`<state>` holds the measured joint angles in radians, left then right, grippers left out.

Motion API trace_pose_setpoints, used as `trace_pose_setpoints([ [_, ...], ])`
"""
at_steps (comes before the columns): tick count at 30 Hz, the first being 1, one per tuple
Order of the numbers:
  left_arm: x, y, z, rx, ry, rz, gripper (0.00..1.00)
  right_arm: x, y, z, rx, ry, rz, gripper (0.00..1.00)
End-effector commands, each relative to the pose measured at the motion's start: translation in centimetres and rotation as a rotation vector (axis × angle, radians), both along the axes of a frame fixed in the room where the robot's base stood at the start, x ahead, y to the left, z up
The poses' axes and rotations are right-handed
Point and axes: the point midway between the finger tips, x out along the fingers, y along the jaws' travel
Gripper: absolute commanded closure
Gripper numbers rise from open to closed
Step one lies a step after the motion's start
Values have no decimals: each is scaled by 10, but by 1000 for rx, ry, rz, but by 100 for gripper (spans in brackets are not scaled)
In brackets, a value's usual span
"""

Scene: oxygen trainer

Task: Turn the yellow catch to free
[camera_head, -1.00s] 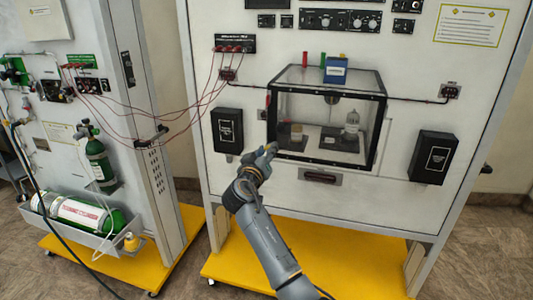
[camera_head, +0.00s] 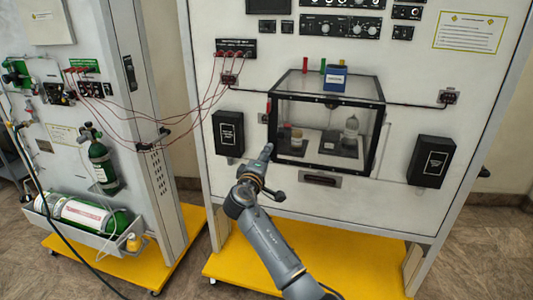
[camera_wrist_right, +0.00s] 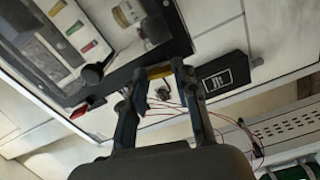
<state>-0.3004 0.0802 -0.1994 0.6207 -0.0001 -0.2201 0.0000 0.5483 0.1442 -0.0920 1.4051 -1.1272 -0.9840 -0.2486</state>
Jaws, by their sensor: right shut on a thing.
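The yellow catch (camera_wrist_right: 159,72) shows in the right wrist view as a short yellow piece between my fingertips, at the edge of the black-framed clear box. My right gripper (camera_wrist_right: 156,74) has its two dark fingers on either side of the catch and is shut on it. In the head view my right gripper (camera_head: 267,152) is at the lower left corner of the clear box (camera_head: 275,135), and it hides the catch there. My left gripper is not in view.
Black boxes hang left (camera_head: 228,133) and right (camera_head: 432,162) of the clear box. Red cables (camera_head: 180,122) run to the left panel, which holds green cylinders (camera_head: 102,166).

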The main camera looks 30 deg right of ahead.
Motion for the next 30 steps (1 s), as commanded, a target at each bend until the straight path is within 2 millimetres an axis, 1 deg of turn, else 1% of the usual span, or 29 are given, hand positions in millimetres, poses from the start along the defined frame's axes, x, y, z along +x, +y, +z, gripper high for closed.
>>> trace_pose_setpoints([
  [1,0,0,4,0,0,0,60,0,0,1,-21,26,0,100],
  [3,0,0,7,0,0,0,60,0,0,1,-49,58,0,100],
  [12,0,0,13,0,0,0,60,1,1,0,-124,147,1,100],
  [29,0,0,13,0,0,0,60,1,1,-1,-140,167,1,100],
  [30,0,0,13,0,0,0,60,1,1,-1,-140,167,1,64],
])
